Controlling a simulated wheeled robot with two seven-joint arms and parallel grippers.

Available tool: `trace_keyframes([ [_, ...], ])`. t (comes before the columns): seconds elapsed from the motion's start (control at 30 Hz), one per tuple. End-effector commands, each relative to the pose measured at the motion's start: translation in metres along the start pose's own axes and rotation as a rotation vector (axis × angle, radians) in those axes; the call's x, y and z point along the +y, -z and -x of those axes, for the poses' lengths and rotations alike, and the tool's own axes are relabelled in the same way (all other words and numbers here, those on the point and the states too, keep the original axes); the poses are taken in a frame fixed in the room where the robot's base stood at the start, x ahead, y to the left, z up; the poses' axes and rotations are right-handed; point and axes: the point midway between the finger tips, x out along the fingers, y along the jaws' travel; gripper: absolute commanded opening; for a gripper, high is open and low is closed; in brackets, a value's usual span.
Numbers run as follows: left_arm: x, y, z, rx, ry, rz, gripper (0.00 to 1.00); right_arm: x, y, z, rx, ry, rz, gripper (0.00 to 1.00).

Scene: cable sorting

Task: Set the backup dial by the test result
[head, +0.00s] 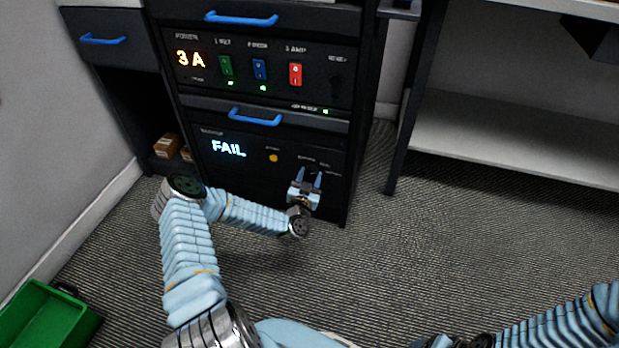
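The backup panel (250,185) is the lower black front of the cabinet. Its display (228,148) reads "FAIL" in pale blue letters, with a lit amber button (273,158) to its right. The dark backup dial (313,171) is at the panel's right side and is mostly hidden by my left gripper. My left gripper (309,174) is at the dial, its two blue fingers apart on either side of it. Whether they press on the dial cannot be seen. My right arm shows at the bottom right, but its gripper is not in view.
Above, a power panel (265,95) shows "3 A", with green, blue and red switches and a dark knob. Blue-handled drawers (254,118) front the cabinet. Small brown boxes (167,146) lie in the left bay. A green bin (40,315) stands lower left. The floor at right is clear.

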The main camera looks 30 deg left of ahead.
Motion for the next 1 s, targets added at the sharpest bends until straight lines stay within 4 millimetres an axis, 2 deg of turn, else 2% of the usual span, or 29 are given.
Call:
trace_keyframes([
  [0.03, 0.000, 0.000, 0.000, 0.000, 0.000, 0.000, 0.40, 0.000, 0.000, 0.000, 0.000, 0.000, 0.000, 0.68],
  [0.2, 0.000, 0.000, 0.000, 0.000, 0.000, 0.000, 0.14, 0.000, 0.000, 0.000, 0.000, 0.000, 0.000, 0.68],
  [0.23, 0.000, 0.000, 0.000, 0.000, 0.000, 0.000, 0.12, 0.000, 0.000, 0.000, 0.000, 0.000, 0.000, 0.68],
  [0.57, 0.000, 0.000, 0.000, -0.002, -0.002, 0.056, 0.12, 0.001, 0.000, -0.002, 0.000, 0.000, 0.000, 0.68],
  [1.0, -0.001, 0.000, -0.001, -0.020, -0.004, 0.386, 0.12, 0.003, -0.001, -0.013, -0.003, 0.003, 0.001, 0.68],
])
